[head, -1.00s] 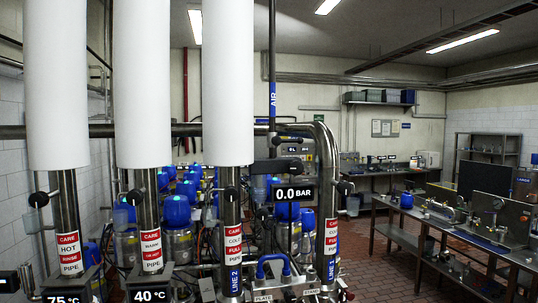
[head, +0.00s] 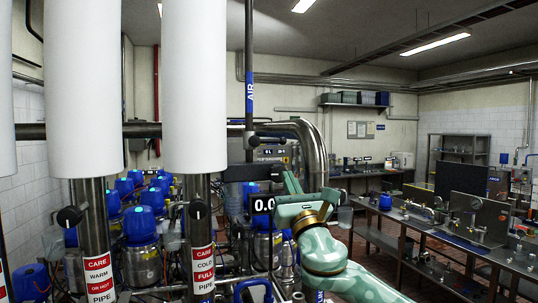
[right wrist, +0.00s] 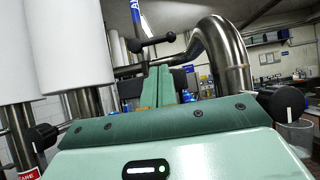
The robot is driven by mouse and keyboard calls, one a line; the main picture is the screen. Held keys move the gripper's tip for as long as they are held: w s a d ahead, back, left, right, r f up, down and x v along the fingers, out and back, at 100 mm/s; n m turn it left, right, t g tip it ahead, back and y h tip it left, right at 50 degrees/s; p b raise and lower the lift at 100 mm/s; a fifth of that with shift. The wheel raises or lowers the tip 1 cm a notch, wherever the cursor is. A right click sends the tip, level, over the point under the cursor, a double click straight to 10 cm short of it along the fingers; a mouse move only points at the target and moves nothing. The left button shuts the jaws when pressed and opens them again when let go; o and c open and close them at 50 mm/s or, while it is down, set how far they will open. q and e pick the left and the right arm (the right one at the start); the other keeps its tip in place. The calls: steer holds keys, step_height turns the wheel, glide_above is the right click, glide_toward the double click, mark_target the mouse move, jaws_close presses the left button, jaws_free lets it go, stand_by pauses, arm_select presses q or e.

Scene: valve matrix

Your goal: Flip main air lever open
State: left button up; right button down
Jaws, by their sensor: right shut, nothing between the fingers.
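The vertical air pipe (head: 249,90) carries a blue "AIR" label and comes down near the middle of the head view. A dark lever (head: 268,137) sits at its lower end, roughly level. In the right wrist view a black lever with ball ends (right wrist: 155,43) shows just above and beyond my fingertips. My right gripper (head: 289,175) is shut and empty, below and slightly right of the lever in the head view; its closed green fingers (right wrist: 158,70) point toward the lever, and I see no clear contact. My left gripper is not in view.
A thick bent steel pipe (head: 312,142) stands right of the lever. White-wrapped pipes (head: 194,85) stand on the left. A black pressure display (head: 262,205) is partly covered by my arm. A steel bench (head: 450,230) with equipment is at right.

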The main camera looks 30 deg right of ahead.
mark_target(272, 141)
arm_select(q)
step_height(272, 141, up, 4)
steer(key=p, duration=0.3)
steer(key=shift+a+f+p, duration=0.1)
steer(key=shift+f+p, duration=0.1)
steer(key=shift+p, duration=0.1)
arm_select(e)
steer(key=x, duration=1)
steer(key=shift+w, duration=0.25)
steer(key=shift+w+d+f, duration=0.15)
